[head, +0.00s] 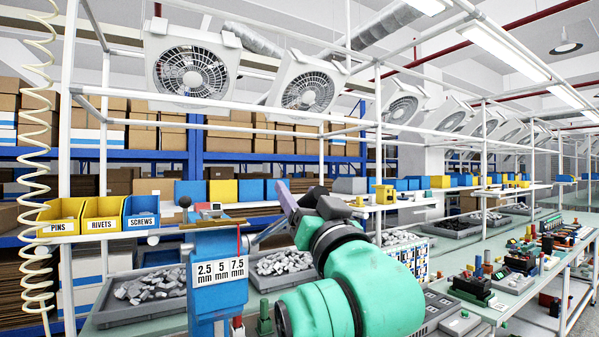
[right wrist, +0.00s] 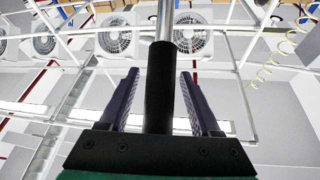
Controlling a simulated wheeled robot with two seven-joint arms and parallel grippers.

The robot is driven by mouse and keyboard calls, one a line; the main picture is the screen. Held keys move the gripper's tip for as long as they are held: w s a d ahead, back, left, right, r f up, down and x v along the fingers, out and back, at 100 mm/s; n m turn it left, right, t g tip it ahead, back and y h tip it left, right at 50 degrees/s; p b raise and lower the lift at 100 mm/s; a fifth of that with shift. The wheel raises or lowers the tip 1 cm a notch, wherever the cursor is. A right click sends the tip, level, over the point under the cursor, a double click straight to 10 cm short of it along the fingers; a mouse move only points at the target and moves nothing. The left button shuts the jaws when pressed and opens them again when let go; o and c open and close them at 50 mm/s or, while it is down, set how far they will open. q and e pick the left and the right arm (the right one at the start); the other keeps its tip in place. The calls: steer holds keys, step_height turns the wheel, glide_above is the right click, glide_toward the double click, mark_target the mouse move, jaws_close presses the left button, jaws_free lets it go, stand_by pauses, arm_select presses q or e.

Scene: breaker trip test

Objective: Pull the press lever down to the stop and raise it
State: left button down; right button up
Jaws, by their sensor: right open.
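The blue press (head: 218,245) stands at the front, left of centre in the head view, with a label reading 2.5, 5 and 7.5 mm. Its lever (head: 268,232) shows as a grey rod slanting up to the right toward my right gripper (head: 292,202). In the right wrist view, the lever's black grip (right wrist: 160,90) and metal rod (right wrist: 165,20) lie between the two fingers of my right gripper (right wrist: 159,78). The fingers are open, with a gap on each side of the grip. My left gripper is not in view.
Yellow and blue bins (head: 102,216) for pins, rivets and screws sit on a rail at left. Grey trays (head: 103,312) of metal parts lie behind the press. A coiled hose (head: 38,150) hangs at far left. Breaker parts (head: 470,287) fill the bench at right.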

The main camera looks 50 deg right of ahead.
steer(key=shift+d, duration=0.1)
steer(key=shift+w, duration=0.1)
steer(key=shift+c, duration=0.3)
jaws_close()
stand_by(1.0)
